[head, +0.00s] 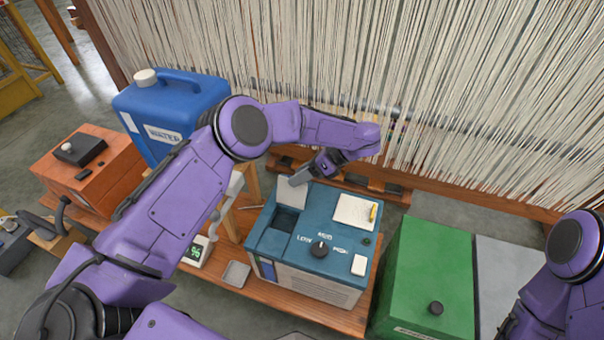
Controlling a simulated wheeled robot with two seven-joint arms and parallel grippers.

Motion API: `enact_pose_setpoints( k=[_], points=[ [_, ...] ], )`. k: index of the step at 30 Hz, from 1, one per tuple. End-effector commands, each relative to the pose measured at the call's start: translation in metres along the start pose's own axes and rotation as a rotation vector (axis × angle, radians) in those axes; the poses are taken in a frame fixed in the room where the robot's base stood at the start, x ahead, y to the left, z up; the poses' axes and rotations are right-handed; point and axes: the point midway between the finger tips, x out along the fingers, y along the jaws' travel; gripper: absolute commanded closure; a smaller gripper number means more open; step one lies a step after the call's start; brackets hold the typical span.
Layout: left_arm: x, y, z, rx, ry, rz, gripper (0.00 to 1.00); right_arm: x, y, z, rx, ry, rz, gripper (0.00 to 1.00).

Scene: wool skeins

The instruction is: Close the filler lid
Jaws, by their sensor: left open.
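A teal machine (312,258) with a dial marked LOW and HIGH stands on the wooden bench. At its back left corner a pale grey filler lid (291,194) appears raised, with a dark recess (285,220) in front of it. My left gripper (301,178) is open just behind the lid's top edge, reaching down from above. I cannot tell whether it touches the lid. The fingers are small and partly hidden by the wrist. My right arm shows at the lower right, but its gripper is out of view.
A blue water can (168,110) and an orange box (90,170) stand left of the machine. A green box (425,275) stands to its right. Hanging wool strands (420,90) and a wooden rail are close behind. A small grey tray (236,274) lies at the front left.

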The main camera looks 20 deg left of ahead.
Motion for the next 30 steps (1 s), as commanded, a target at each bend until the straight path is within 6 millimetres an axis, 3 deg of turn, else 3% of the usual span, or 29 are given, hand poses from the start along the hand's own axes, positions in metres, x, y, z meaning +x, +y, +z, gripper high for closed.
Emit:
enact_pose_setpoints(
  k=[3,7,8,30],
  points=[
    [-0.0001,-0.0001,0.0000,0.000,0.000,0.000,0.52,0.0000,0.0001,0.0000,0.000,0.000,0.000,1.00],
    [-0.0002,-0.0003,0.0001,0.000,-0.001,-0.001,0.94,0.0000,0.0000,0.0000,0.000,0.000,0.000,1.00],
    [-0.0002,-0.0003,0.0001,0.000,-0.001,-0.001,1.00,0.0000,0.0000,0.0000,0.000,0.000,0.000,1.00],
    [-0.0019,0.0063,0.0028,-0.054,-0.002,-0.058,1.00,-0.0027,0.0003,-0.0011,0.000,0.000,0.000,1.00]
  ],
)
